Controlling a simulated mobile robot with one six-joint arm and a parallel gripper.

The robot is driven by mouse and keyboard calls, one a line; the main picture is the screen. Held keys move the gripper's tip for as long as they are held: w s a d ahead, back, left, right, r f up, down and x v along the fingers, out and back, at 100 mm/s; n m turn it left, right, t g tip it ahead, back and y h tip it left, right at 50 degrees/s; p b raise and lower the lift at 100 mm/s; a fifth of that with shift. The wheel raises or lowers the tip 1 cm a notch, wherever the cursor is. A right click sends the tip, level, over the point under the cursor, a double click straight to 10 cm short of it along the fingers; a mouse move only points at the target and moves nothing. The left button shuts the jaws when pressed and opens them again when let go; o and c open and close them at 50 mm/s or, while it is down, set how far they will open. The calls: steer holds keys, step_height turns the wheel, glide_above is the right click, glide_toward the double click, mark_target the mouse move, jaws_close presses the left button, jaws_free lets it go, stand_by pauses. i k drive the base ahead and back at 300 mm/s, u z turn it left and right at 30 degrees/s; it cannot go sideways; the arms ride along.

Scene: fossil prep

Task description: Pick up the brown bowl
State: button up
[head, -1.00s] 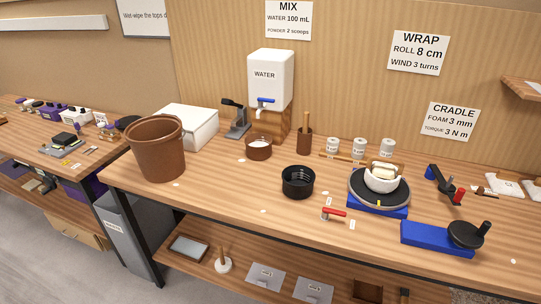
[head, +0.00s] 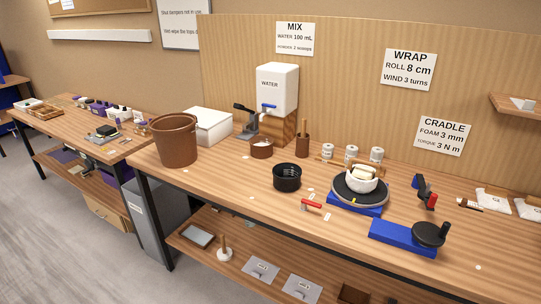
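A small brown bowl (head: 262,148) with pale contents stands upright on the wooden workbench (head: 225,180). It sits below and in front of the white water tank (head: 277,90) with its blue tap. A white box is to its left and a brown holder with a tool (head: 302,144) is to its right. A larger brown bucket (head: 174,142) stands at the bench's left end. My gripper is not in view.
A black bowl (head: 287,177) stands in front of the brown bowl. A blue-based turntable (head: 360,190) carries a white bowl. A red-handled tool (head: 311,204) lies near the front edge. Bare bench lies between the bucket and the black bowl.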

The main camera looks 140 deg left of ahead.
mark_target(261, 147)
steer(key=u, duration=0.35)
steer(key=i, duration=0.35)
steer(key=u, duration=0.75)
steer(key=k, duration=0.2)
steer(key=u, duration=2.15)
steer(key=k, duration=0.2)
steer(key=u, duration=1.6)
